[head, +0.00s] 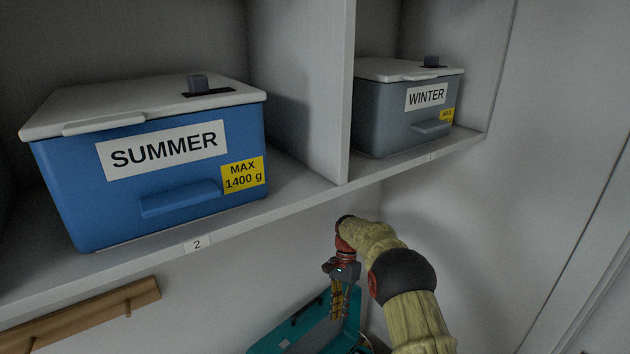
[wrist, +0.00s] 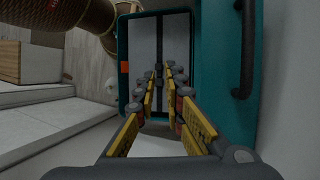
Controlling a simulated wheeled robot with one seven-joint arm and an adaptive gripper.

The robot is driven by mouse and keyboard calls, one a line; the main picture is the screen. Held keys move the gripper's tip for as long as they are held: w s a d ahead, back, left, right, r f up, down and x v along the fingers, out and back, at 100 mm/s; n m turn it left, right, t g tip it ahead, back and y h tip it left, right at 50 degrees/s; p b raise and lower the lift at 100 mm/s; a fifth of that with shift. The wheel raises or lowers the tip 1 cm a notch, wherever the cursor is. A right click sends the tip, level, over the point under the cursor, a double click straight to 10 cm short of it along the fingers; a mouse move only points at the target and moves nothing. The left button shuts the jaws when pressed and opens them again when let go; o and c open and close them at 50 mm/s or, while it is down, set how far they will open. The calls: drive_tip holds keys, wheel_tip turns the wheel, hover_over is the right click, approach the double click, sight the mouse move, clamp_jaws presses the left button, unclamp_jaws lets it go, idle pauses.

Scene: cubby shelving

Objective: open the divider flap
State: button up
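A teal case (head: 268,338) stands below the shelf in the head view, partly cut off by the bottom edge. In the wrist view its teal rim (wrist: 197,30) frames a grey panel (wrist: 143,45) crossed by a dark vertical strip (wrist: 159,45). This panel looks like the divider flap, but I cannot be sure; it appears flat across the case. A small orange tab (wrist: 124,68) is on its left side. My gripper (head: 341,313) points down at the case. In the wrist view its yellow-padded fingers (wrist: 162,74) are apart with nothing between them. Fingertip contact with the panel is unclear.
Above, the shelf (head: 310,200) holds a blue SUMMER bin (head: 90,205) and a grey WINTER bin (head: 385,125). A wooden peg rail (head: 75,322) is on the wall at lower left. A black handle (wrist: 243,50) is on the case's right side. Wall space at right is clear.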

drive_tip(key=s+d+f+n, duration=0.1)
drive_tip(key=s+f+n, duration=0.2)
drive_tip(key=s+n, duration=0.1)
drive_tip(key=s+d+r+n+t+h+b, duration=0.1)
drive_tip(key=s+d+r+n+t+b, duration=0.1)
drive_tip(key=s+r, duration=0.5)
drive_tip(key=s+d+r+n+t+b, duration=0.2)
drive_tip(key=s+d+r+n+b, duration=0.1)
drive_tip(key=s+r, duration=0.4)
drive_tip(key=s+d+r+t+b, duration=0.1)
drive_tip(key=s+r+t+b, duration=0.1)
drive_tip(key=s, duration=0.8)
drive_tip(key=s+d+r+t+b, duration=0.2)
drive_tip(key=s+r+t+b, duration=0.1)
drive_tip(key=s, duration=0.7)
drive_tip(key=shift+d+r+n+t+b, duration=0.15)
drive_tip(key=shift+r+n+t+b, duration=0.15)
drive_tip(key=shift+t+b, duration=0.7)
drive_tip(key=shift+w+d, duration=0.1)
